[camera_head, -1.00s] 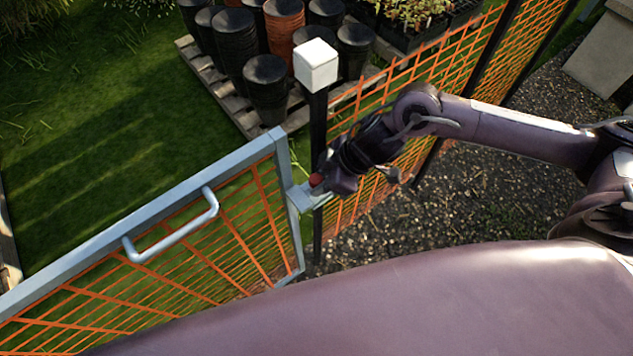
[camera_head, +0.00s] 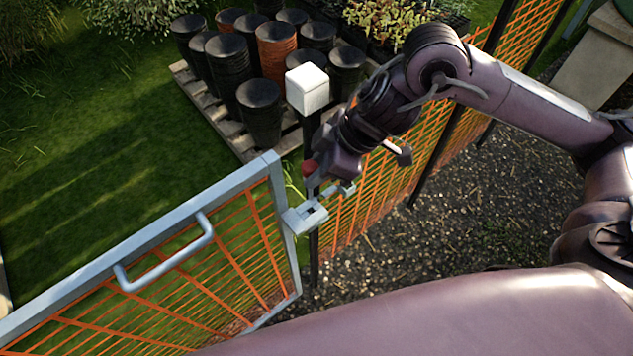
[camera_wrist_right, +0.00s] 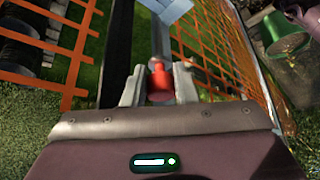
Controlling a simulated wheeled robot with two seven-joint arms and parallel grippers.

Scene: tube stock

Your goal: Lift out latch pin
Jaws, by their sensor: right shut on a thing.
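My right gripper (camera_head: 318,176) is at the gate post, above the grey latch block on the gate. In the right wrist view its fingers (camera_wrist_right: 160,85) are shut on the red-headed latch pin (camera_wrist_right: 158,77). The pin's red head (camera_head: 309,168) also shows at the gripper in the head view. The latch block (camera_head: 304,217) sits on the gate's post-side edge, below the gripper, with a dark opening in its top. How much of the pin's shank is clear of the block is hard to tell. My left gripper is not in view.
The gate (camera_head: 150,245) has a grey frame, orange mesh and a grey handle (camera_head: 165,262). A black post with a white cap (camera_head: 307,90) stands close to my right forearm. Stacked pots (camera_head: 262,112) stand on a pallet behind. Gravel (camera_head: 440,220) lies open at right.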

